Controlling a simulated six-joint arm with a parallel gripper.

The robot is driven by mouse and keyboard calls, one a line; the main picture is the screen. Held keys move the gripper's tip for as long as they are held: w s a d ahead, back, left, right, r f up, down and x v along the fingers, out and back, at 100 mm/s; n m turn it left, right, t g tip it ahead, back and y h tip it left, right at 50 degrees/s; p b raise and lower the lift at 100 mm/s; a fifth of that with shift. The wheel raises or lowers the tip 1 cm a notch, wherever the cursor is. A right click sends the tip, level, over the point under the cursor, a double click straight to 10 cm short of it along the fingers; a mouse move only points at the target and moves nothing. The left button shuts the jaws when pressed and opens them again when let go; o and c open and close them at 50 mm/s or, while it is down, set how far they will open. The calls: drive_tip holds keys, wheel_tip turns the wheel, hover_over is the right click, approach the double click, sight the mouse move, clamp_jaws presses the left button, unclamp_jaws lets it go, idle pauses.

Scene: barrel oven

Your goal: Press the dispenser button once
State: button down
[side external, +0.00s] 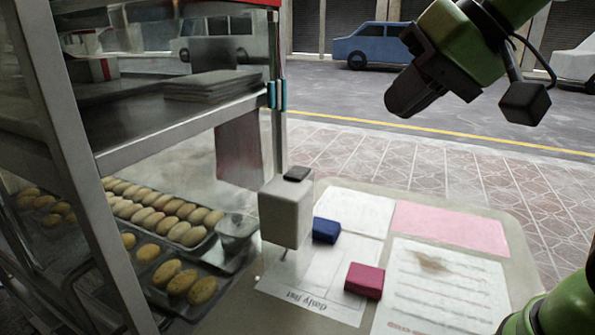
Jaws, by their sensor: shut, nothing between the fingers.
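The dispenser (286,217) is a pale grey box on the counter beside the glass case. A dark button (297,174) sits on its top face. A thin spout shows under its front lower edge. My gripper (395,108) is high at the upper right, well above the counter and to the right of the dispenser. Its dark fingers are together and point down to the left, with nothing held. It is apart from the button.
A blue block (326,231) and a red block (364,281) lie on papers on the counter (518,262). The glass case's metal post (279,130) stands close behind the dispenser. Trays of pastries (160,220) lie at left. Space above the papers is clear.

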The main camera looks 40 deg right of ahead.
drive_tip(key=w, duration=1)
drive_tip(key=t, duration=0.1)
hover_over(300, 170)
wheel_tip(300, 170, down, 4)
drive_tip(key=shift+r+m, duration=0.2)
drive_tip(key=shift+m, duration=0.1)
drive_tip(key=shift+f, duration=4.4)
drive_tip(key=shift+f, duration=0.45)
